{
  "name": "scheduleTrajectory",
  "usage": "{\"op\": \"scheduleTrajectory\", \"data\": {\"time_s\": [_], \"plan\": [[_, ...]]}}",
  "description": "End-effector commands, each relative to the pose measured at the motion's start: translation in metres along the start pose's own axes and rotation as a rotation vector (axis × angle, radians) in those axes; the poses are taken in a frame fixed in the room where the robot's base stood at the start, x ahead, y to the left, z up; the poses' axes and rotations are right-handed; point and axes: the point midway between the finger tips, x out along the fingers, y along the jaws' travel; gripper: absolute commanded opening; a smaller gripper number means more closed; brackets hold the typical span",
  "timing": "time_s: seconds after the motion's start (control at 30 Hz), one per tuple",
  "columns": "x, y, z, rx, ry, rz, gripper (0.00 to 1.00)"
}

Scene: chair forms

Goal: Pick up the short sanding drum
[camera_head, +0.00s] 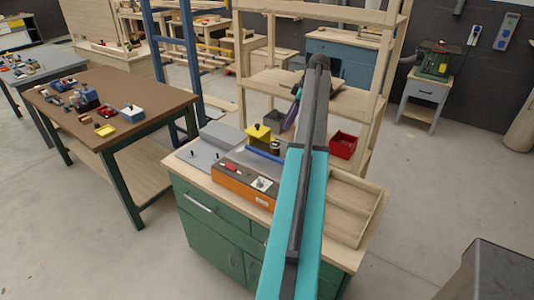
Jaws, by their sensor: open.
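A small dark cylinder with a tan band (275,147), which looks like the short sanding drum, stands on the green cabinet's top (353,255), just left of my arm. It is too small to make out fully. My gripper (288,122) points down above and slightly right of this cylinder, apart from it. It is open and mostly hidden by my own arm, so its fingers are hard to see. I see nothing held in it.
Close around the cylinder are a yellow block (259,134), a blue rod (265,155), an orange-sided machine (245,185) and a dark bin (274,118). A red bin (343,145) and wooden tray (352,208) lie right of my arm. A wooden shelf frame (382,90) rises behind.

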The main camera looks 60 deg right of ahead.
Motion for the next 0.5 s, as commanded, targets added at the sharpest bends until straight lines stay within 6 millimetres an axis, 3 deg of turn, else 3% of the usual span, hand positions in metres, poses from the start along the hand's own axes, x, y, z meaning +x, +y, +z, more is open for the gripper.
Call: {"op": "scheduleTrajectory", "data": {"time_s": [0.5], "plan": [[0.0096,-0.0022,-0.0074,-0.011,0.000,-0.005,0.56]]}}
